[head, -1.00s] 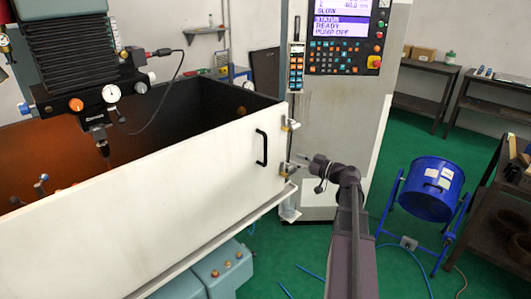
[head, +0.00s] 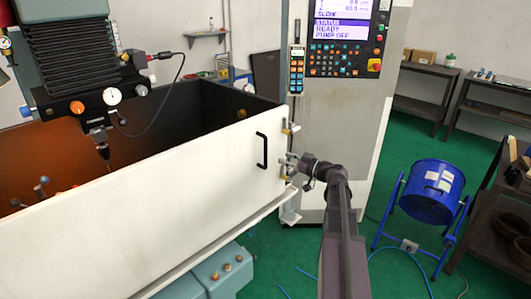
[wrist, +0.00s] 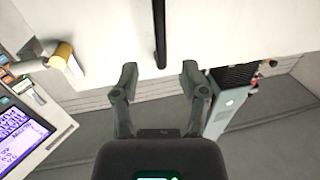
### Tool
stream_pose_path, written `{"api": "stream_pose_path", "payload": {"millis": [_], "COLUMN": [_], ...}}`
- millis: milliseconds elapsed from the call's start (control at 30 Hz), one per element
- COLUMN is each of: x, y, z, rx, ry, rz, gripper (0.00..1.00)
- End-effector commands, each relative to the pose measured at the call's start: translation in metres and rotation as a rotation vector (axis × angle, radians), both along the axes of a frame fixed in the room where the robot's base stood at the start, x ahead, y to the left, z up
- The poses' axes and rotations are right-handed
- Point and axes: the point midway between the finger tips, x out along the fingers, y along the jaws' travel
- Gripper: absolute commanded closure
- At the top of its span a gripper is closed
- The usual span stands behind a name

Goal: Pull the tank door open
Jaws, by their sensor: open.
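The white tank door (head: 150,195) is the long front panel of the tank, and it appears closed. Its black vertical bar handle (head: 262,150) is near the right end. My gripper (head: 285,160) is to the right of the handle and slightly lower, by the latches at the door's right edge. In the wrist view my gripper (wrist: 160,75) is open, and the black handle (wrist: 160,35) comes down between and just beyond the fingertips. Nothing is gripped. Contact with the handle cannot be told. A brass-and-steel latch (wrist: 63,58) shows at left in the wrist view.
The upper latch (head: 290,128) sits at the door's right edge. The control cabinet (head: 335,110) with its screen stands behind it. A ledge (head: 215,240) runs below the door.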

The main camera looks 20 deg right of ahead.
Motion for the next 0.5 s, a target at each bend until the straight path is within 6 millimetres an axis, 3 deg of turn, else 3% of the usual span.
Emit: {"api": "stream_pose_path", "payload": {"millis": [500], "x": [0.064], "y": [0.038], "z": [0.000], "rx": [0.000], "ry": [0.000], "rz": [0.001], "gripper": [0.43]}}
